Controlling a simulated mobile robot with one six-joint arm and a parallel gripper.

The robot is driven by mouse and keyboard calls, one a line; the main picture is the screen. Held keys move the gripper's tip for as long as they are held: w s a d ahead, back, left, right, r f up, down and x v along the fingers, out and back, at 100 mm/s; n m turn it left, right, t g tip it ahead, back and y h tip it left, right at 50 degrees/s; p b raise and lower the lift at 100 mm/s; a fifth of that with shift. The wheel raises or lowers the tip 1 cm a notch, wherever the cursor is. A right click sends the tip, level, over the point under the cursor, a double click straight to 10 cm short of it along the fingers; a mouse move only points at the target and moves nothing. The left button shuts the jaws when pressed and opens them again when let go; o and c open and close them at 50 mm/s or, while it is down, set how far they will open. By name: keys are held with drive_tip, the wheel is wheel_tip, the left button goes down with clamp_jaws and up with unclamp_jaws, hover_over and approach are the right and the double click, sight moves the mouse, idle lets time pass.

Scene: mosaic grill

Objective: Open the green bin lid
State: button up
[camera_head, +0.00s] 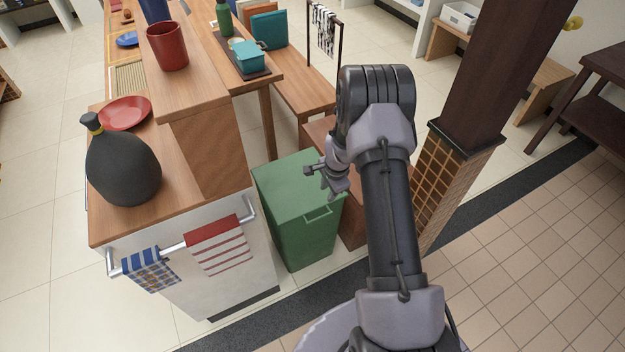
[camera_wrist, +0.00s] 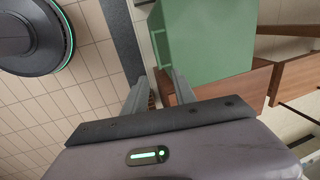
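The green bin (camera_head: 305,240) stands on the floor beside the counter end in the head view. Its flat lid (camera_head: 285,185) is closed, with a small bar handle (camera_head: 319,214) near the front edge. My gripper (camera_head: 319,176) is above the right part of the lid, behind the handle in the picture; I cannot tell how high. The green bin (camera_wrist: 212,42) also fills the upper middle of the wrist view. There the two fingers of my gripper (camera_wrist: 156,82) are spread apart with nothing between them, beside the bin's lower left corner.
The wooden counter (camera_head: 190,205) with a dark vase (camera_head: 122,168) and a rail with a red striped towel (camera_head: 217,245) is left of the bin. A tiled pillar (camera_head: 450,170) stands to the right. Tiled floor (camera_head: 530,270) lies open at lower right.

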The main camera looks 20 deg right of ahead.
sight(322, 216)
drive_tip(key=b+x, duration=0.2)
drive_tip(key=x, duration=0.4)
drive_tip(key=b+x, duration=0.2)
drive_tip(key=x, duration=0.4)
drive_tip(key=s+b+x, duration=0.1)
drive_tip(key=b+x, duration=0.1)
drive_tip(key=x, duration=0.4)
drive_tip(key=shift+f, duration=0.3)
drive_tip(key=shift+c, duration=0.2)
clamp_jaws()
